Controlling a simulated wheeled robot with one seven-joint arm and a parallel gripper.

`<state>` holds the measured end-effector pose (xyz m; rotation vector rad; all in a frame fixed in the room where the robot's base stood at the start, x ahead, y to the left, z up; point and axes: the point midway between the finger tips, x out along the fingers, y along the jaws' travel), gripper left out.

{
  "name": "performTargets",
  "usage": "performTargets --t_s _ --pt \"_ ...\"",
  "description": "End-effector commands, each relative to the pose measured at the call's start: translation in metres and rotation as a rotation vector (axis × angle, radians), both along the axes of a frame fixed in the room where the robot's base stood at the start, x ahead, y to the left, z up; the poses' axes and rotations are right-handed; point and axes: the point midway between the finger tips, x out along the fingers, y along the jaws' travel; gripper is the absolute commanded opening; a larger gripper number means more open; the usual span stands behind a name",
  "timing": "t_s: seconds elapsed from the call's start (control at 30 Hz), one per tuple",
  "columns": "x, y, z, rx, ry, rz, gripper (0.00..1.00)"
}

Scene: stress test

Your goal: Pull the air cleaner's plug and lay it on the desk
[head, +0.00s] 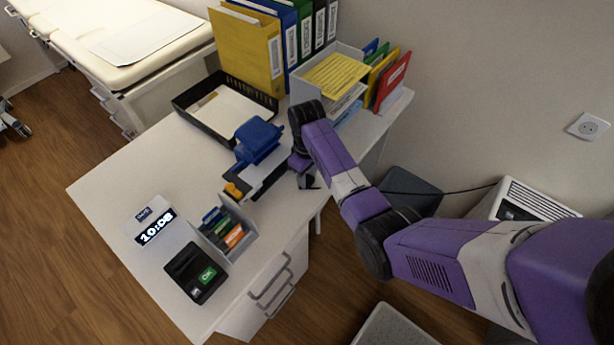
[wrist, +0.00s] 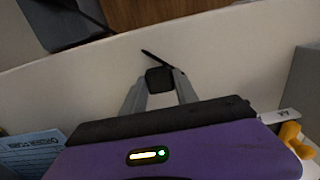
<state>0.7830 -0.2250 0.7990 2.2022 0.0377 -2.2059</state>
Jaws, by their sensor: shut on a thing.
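My gripper (head: 309,181) is over the right edge part of the white desk (head: 130,183). In the wrist view its two grey fingers (wrist: 160,88) are shut on a black plug (wrist: 159,79), with a short piece of dark cord leading away from it. The desk's pale top lies beneath the plug; I cannot tell if they touch. The white air cleaner (head: 536,200) stands by the wall at the right, partly behind my arm. Its dark cord (head: 460,190) runs left along the wall and passes behind my arm. The wall socket (head: 588,127) is empty.
A blue hole punch (head: 257,139), black tray (head: 183,103), binders (head: 247,57), file holder (head: 352,55), clock (head: 155,227), card box (head: 246,245) and black card terminal (head: 196,272) stand on the desk. A dark bin (head: 411,190) is beside it. The desk's left middle is clear.

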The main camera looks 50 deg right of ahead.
Motion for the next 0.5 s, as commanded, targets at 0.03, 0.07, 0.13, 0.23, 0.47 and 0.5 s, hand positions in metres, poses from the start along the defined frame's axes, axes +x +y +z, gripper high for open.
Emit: performTargets --t_s 0.03,0.07,0.13,0.23,0.47,0.5 --pt "0.0001 -0.0001 0.0003 0.000 0.000 0.000 0.00" --pt "0.0001 -0.0001 0.0003 0.000 0.000 0.000 0.39" --pt "0.0001 -0.0001 0.0003 0.000 0.000 0.000 0.53" --pt "0.0001 -0.0001 0.0003 0.000 0.000 0.000 0.61" --pt "0.0000 -0.0001 0.0004 0.000 0.000 0.000 0.61" --pt "0.0001 -0.0001 0.0015 0.000 0.000 0.000 0.61"
